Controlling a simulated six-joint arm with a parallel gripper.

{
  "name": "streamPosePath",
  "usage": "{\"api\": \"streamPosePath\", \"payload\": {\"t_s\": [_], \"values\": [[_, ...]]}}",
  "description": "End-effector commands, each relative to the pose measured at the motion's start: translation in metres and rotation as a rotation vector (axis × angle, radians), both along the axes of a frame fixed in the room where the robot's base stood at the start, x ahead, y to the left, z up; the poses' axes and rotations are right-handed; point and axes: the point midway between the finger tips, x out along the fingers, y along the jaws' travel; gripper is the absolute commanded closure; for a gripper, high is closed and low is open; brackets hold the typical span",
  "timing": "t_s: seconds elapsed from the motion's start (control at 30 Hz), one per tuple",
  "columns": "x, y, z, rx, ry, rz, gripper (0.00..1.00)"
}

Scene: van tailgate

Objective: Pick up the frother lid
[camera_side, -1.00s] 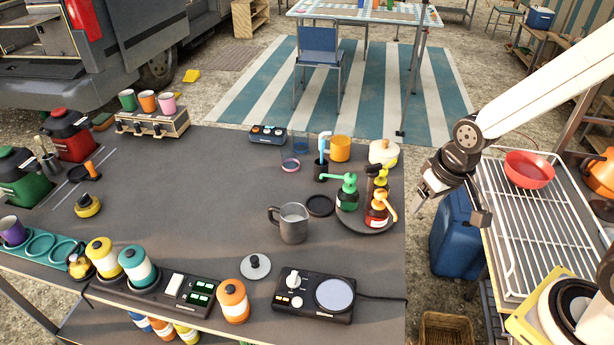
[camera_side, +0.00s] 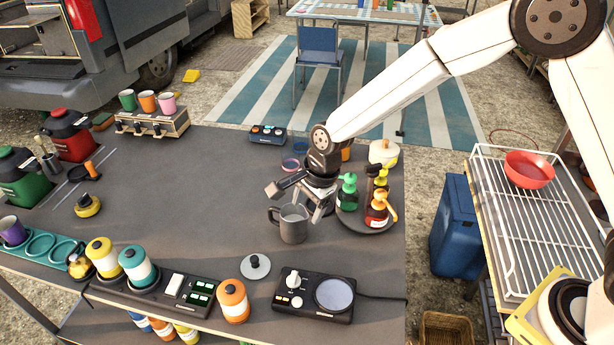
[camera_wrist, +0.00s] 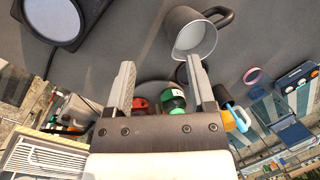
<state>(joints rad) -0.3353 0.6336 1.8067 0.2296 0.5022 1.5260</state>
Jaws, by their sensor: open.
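A grey disc lid with a black knob (camera_side: 255,266), which looks like the frother lid, lies flat on the dark table in the side view. It does not show in the wrist view. My gripper (camera_side: 296,204) is open and empty above the table, up and right of the lid, near the metal jug (camera_side: 292,226). In the wrist view my fingers (camera_wrist: 160,64) are apart, with the jug (camera_wrist: 190,38) beyond them. A black disc beside the jug is mostly hidden behind my gripper in the side view.
Pump bottles (camera_side: 377,207) stand on a round tray right of my gripper. The table left of the jug is clear.

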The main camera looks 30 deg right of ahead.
Motion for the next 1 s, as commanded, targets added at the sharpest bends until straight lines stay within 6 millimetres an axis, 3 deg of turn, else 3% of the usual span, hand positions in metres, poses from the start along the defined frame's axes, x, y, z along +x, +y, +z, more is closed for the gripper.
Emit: {"api": "streamPosePath", "payload": {"t_s": [0.2,0.43,0.6,1.0], "values": [[0.016,0.05,-0.024,0.076,0.078,-0.256,0.29],[0.023,0.09,-0.044,0.132,0.149,-0.472,0.29],[0.024,0.103,-0.05,0.149,0.176,-0.545,0.29],[0.025,0.107,-0.061,0.15,0.179,-0.555,0.29]]}}
